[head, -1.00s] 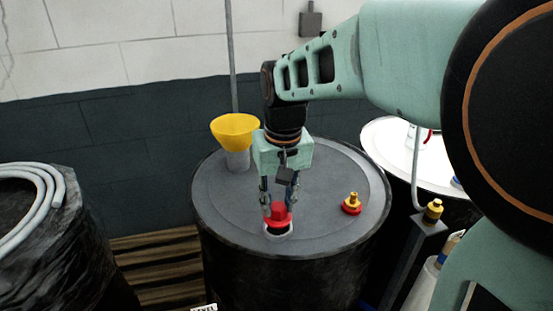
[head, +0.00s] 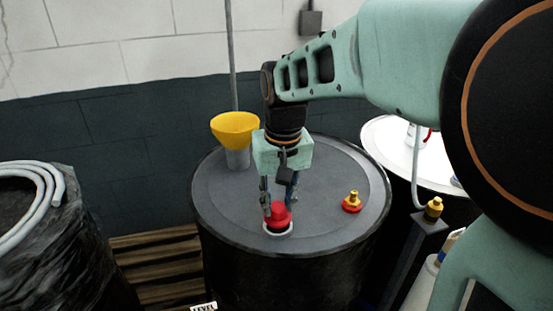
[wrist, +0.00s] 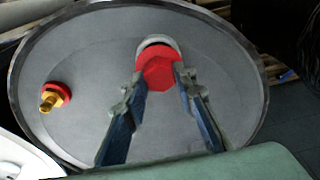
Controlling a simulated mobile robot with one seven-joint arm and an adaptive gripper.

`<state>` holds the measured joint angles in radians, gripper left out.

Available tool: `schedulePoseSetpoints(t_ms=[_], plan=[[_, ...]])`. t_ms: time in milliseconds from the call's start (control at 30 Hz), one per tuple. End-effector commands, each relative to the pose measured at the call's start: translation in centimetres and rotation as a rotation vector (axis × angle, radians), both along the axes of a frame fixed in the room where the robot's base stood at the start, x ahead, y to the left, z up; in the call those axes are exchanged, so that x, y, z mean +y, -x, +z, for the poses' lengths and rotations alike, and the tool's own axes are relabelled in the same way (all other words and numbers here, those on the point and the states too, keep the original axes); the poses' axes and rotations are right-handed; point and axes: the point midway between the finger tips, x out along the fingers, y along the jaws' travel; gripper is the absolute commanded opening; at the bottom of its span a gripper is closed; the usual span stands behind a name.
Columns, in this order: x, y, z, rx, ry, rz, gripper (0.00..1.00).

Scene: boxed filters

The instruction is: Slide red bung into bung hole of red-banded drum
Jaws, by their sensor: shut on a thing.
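The red bung (head: 278,214) is between the fingers of my gripper (head: 279,208), which is shut on it. The bung is at the pale-rimmed bung hole (head: 279,234) near the front of the dark drum's grey lid (head: 320,215). In the wrist view the bung (wrist: 161,70) covers most of the hole, and the pale rim (wrist: 158,42) shows above it. How deep the bung sits in the hole is hard to tell. My gripper (wrist: 160,82) points down at the lid. No red band shows on the visible part of the drum.
A yellow funnel (head: 235,128) stands at the back left of the lid. A brass fitting with a red base (head: 352,202) stands to the right. A drum with grey hose (head: 40,195) is at the left, and a white-topped drum (head: 405,150) is behind right.

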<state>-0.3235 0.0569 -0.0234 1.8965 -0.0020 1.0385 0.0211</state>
Motion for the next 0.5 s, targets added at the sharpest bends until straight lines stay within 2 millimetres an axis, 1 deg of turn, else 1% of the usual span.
schedulePoseSetpoints(t_ms=[500], plan=[[0.0,0.0,-1.4,0.001,0.000,0.000,0.02]])
